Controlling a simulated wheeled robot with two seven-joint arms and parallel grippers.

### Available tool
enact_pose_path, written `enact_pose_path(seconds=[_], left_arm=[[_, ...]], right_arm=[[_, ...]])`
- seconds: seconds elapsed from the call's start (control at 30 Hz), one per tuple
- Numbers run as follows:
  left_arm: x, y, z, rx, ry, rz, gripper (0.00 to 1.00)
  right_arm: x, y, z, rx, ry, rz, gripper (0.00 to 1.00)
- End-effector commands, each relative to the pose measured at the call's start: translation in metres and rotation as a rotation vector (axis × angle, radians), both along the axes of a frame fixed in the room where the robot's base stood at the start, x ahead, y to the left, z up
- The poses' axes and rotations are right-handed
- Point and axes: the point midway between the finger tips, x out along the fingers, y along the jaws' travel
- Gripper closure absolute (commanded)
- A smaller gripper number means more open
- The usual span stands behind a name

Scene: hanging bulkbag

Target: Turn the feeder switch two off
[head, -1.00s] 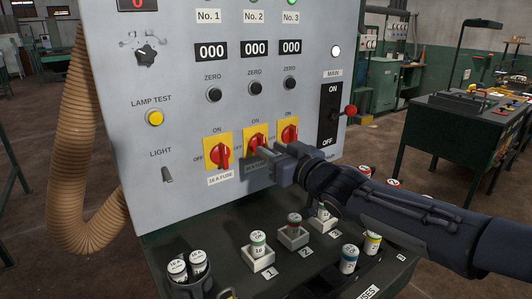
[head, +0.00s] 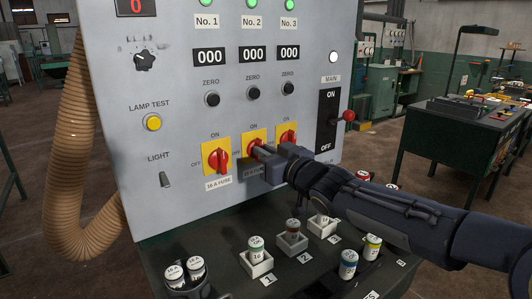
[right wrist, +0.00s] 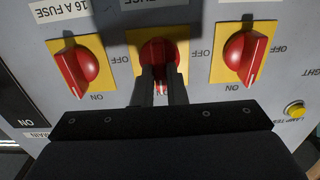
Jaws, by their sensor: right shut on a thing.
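Feeder switch two (head: 252,138) is the middle of three red rotary switches on yellow plates, under the No. 2 column of the grey panel. My right gripper (head: 258,151) reaches it from the right and covers its lower part. In the right wrist view, upside down, my right gripper (right wrist: 161,88) has its fingers on both sides of the red knob (right wrist: 158,52), shut on it. The knob's white mark shows between the fingers, towards ON. My left gripper is not in view.
Feeder switch one (head: 215,158) is close on the left and switch three (head: 287,133) close on the right, partly behind my gripper. The black main switch (head: 328,121) is further right. A shelf below holds several fuses in sockets (head: 291,240).

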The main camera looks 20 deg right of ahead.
Motion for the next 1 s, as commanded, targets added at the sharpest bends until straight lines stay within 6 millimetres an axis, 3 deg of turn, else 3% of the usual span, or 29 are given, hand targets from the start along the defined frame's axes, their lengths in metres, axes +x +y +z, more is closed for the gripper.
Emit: enact_pose_path(seconds=[0.37,1.0], left_arm=[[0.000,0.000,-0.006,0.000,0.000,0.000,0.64],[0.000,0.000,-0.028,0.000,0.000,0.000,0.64]], right_arm=[[-0.001,0.001,-0.001,-0.128,-0.048,0.000,1.00],[-0.002,0.004,-0.004,-0.682,-0.248,0.000,1.00]])
